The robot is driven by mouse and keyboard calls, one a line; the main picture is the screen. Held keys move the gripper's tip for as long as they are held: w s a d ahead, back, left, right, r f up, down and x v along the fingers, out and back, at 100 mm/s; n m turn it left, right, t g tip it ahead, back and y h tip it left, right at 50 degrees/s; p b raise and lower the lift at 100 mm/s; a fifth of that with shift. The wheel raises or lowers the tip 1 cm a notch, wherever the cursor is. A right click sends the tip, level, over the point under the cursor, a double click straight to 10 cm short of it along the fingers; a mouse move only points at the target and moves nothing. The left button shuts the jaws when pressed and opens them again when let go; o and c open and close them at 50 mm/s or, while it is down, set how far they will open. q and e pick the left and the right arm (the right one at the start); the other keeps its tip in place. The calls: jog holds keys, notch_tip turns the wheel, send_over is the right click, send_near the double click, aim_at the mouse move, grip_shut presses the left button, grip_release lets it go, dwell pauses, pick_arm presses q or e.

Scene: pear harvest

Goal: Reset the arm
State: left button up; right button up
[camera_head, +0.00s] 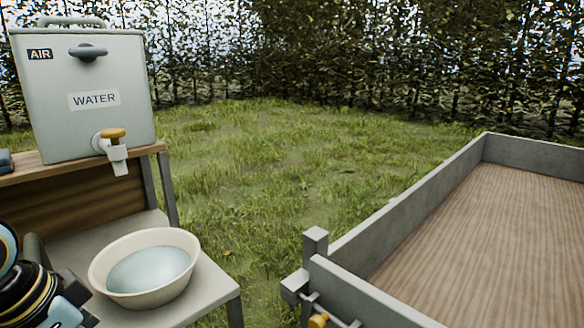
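Part of my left arm, with black, yellow-ringed and pale blue parts, shows at the lower left edge. What looks like my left gripper (76,302) is at its end, close to the left side of the cream bowl and apart from it in the picture. Its fingers cannot be made out clearly, so I cannot tell whether it is open or shut. Nothing held shows there. My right arm and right gripper are not in view.
A grey water dispenser (85,125) with a tap (113,143) stands on a wooden shelf (28,168). Below, a cream bowl (182,238) of water sits on a grey stand (212,293). A wood-floored cart (395,222) is at right. Grass (270,165) lies between.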

pick_arm(q)
jog(key=s+d+n+y, duration=0.2)
jog(key=s+n, duration=0.3)
jog(key=s, duration=0.8)
jog(key=s+a+f+g+b, duration=0.1)
jog(key=a+f+b, duration=0.1)
jog(key=f, duration=1.3)
jog(key=s+a+f+b, duration=0.1)
jog(key=f, duration=1.4)
jog(key=s+a+f+g+b, duration=0.1)
jog(key=s+f+b, duration=0.2)
jog(key=s+f, duration=1.5)
jog(key=shift+s+f+n, duration=0.3)
jog(key=shift+f, duration=0.2)
jog(key=shift+a, duration=0.1)
